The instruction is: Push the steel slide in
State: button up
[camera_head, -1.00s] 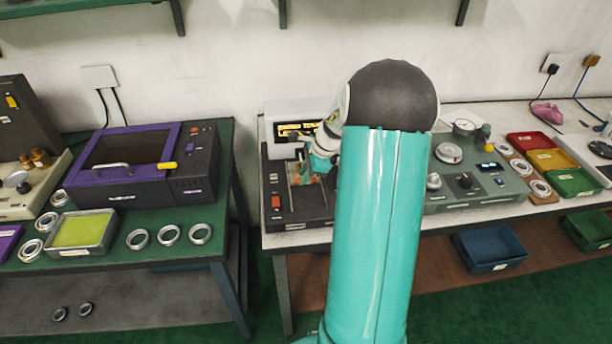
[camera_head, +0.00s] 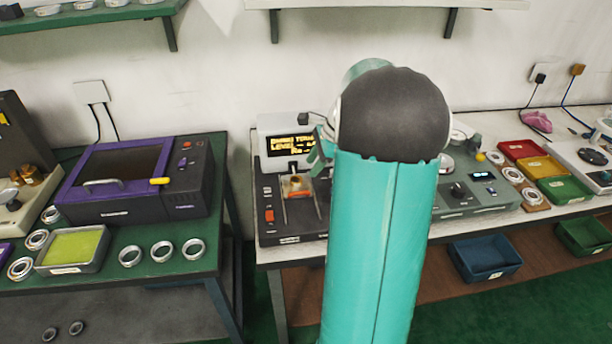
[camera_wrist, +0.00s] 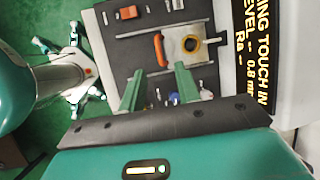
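The steel slide (camera_wrist: 188,46) shows in the wrist view as a pale metal plate between rails, with a brassy ring on it and an orange handle (camera_wrist: 160,50) at its left edge. It sits on a dark tester (camera_wrist: 130,55). In the head view the slide (camera_head: 298,187) is small, on top of the tester (camera_head: 282,237) below its lit screen (camera_head: 290,144). My gripper (camera_wrist: 157,82) has its two green fingers spread, with nothing seen between them. It appears above the tester, apart from the slide. In the head view my arm hides most of the gripper and the tester's right side.
Left of a gap, a green table holds a purple-fronted machine (camera_head: 135,180), a yellow-green tray (camera_head: 72,250) and several steel rings. Right of the tester are a grey-green gauge station (camera_head: 485,205) and red, yellow and green bins (camera_head: 540,165). A blue bin (camera_head: 485,262) is below.

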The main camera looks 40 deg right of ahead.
jog(key=v, duration=0.3)
dwell(0.7)
